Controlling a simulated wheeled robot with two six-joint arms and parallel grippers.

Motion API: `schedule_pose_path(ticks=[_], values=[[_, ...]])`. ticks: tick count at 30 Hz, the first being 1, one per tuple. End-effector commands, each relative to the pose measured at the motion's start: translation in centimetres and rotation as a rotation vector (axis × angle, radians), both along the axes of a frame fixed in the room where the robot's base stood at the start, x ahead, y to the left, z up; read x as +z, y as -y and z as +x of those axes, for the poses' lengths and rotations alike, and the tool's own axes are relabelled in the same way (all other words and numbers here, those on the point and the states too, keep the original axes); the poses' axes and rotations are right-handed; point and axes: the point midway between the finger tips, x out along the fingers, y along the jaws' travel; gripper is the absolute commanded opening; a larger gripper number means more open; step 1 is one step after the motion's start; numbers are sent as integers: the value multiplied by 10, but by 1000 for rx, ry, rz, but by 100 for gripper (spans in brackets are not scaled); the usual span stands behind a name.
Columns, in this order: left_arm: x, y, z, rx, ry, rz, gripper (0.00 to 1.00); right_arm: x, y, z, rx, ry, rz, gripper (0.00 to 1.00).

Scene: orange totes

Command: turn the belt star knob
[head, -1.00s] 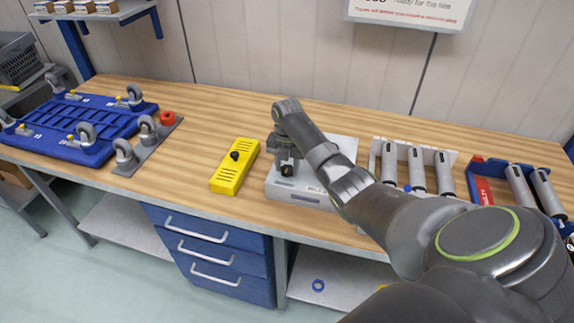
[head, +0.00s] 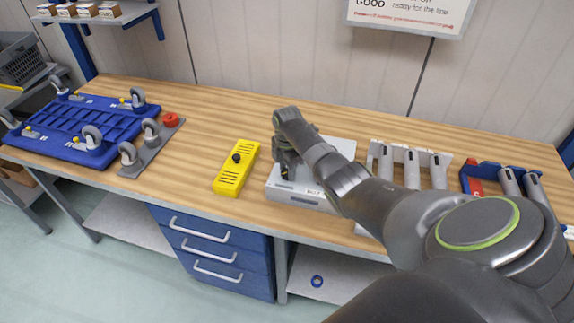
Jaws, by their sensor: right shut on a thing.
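A low light-grey box (head: 300,196) with small dark lettering on its front stands on the bench, right of the yellow block. My right gripper (head: 286,172) points down over the left part of this box, wrist above it. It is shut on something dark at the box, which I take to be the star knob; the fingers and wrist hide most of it. I cannot tell how far the knob is turned. My left gripper is out of view.
A yellow slotted block (head: 230,178) with a black knob lies left of the box. Grey cylinders in a white rack (head: 376,147) and a blue-red holder (head: 466,176) stand right.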

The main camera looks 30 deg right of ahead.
Motion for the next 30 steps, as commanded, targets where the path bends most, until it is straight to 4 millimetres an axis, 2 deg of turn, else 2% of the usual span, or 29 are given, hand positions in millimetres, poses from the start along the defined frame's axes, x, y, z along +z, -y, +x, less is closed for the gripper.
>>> schedule_pose_path(ticks=[3,15,30], values=[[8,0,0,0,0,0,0,3,0,0,-105,1,-1,16],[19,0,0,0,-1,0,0,2,1,1,-378,3,-2,16],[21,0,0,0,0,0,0,1,1,1,-474,3,-3,16]])
